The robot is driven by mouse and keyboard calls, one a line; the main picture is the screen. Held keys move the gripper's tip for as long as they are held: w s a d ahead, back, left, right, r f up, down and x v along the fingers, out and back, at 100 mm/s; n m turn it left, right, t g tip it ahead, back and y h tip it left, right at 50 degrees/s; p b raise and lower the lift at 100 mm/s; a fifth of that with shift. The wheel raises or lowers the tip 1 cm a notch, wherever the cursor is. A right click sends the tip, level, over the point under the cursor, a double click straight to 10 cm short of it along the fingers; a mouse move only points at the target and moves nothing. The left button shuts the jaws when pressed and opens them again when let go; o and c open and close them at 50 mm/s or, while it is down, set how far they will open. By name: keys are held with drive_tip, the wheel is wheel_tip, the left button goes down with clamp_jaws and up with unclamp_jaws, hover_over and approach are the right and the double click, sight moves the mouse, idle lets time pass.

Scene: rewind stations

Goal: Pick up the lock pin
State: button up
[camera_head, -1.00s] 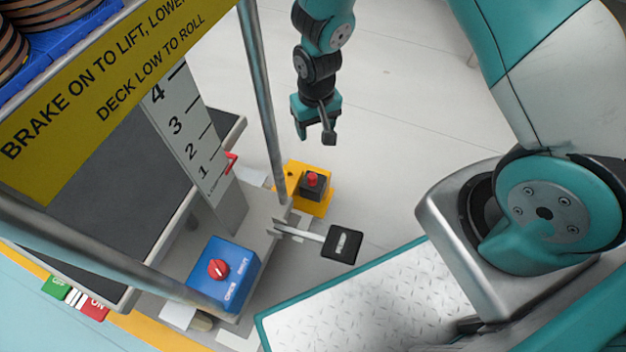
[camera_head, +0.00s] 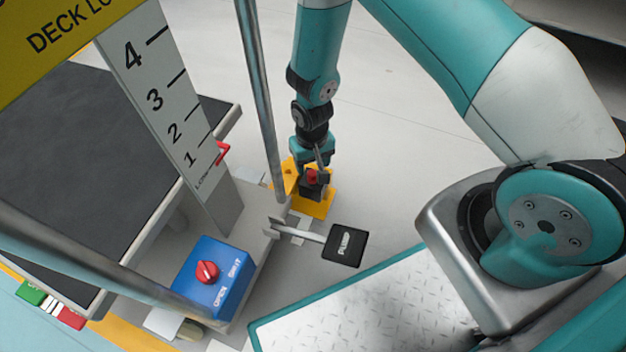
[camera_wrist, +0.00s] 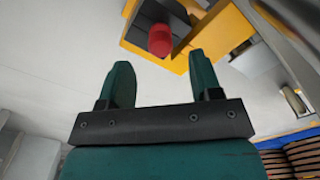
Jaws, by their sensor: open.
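The lock pin (camera_head: 312,178) shows as a red head on a dark block set in a yellow bracket (camera_head: 322,207) low on the cart's far side. My gripper (camera_head: 318,168) hangs pointing down just over it and partly covers the bracket. In the wrist view the red pin head (camera_wrist: 160,40) lies just beyond the fingertips, between their lines. My gripper's fingers (camera_wrist: 161,64) are apart with nothing between them. I cannot tell whether a finger touches the dark block.
An upright metal post (camera_head: 262,100) stands close left of my gripper. The black PUMP pedal (camera_head: 345,246) sticks out in front of the bracket. A blue box with a red knob (camera_head: 207,272) and a numbered scale (camera_head: 165,110) are to the left. Bare floor (camera_head: 420,110) lies right.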

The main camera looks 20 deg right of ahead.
sight(312, 173)
wheel_tip(312, 173, down, 5)
drive_tip(key=b, duration=0.3)
drive_tip(key=shift+b, duration=0.35)
drive_tip(key=c, duration=1)
drive_tip(key=shift+r, duration=0.2)
